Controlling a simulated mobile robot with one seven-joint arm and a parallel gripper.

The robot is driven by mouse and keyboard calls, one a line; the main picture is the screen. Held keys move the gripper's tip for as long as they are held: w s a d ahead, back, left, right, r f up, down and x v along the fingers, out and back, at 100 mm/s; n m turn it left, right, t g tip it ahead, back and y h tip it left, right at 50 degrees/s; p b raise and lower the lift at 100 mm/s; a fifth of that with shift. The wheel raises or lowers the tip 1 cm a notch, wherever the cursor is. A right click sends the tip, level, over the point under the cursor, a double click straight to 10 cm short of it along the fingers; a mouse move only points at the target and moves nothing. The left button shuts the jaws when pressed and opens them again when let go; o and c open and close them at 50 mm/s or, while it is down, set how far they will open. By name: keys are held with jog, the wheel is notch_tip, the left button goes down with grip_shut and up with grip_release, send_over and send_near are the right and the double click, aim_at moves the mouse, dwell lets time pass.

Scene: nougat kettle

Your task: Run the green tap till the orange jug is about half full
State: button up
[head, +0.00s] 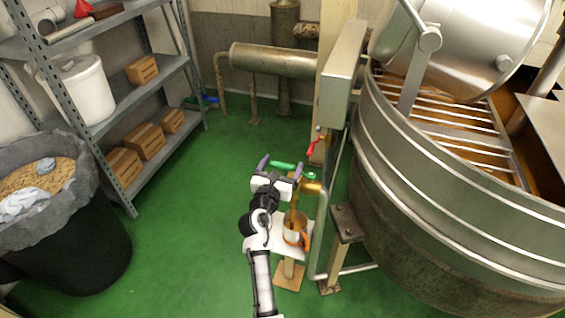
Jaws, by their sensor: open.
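My gripper (280,168) is open in the head view, its two purple-tipped fingers spread on either side of the green tap handle (284,166). I cannot tell whether they touch it. The brass tap body (313,188) sits just right of the gripper on a pipe. A brown stream (295,203) appears to run from the tap down into the jug. The orange jug (292,237), pale-walled with an orange handle at its right, stands upright under the tap on a white stand (283,250). Brown shows inside its mouth; its fill level is unclear.
A red-handled valve (317,146) is behind the tap. A grey pipe (322,235) and a large steel kettle (400,190) close off the right. Shelves (125,100) with boxes and a black bin (80,245) stand left. The green floor between is clear.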

jog(key=shift+w+d, duration=0.15)
jog(key=shift+w, duration=0.25)
jog(key=shift+c, duration=0.4)
jog(key=c, duration=1.3)
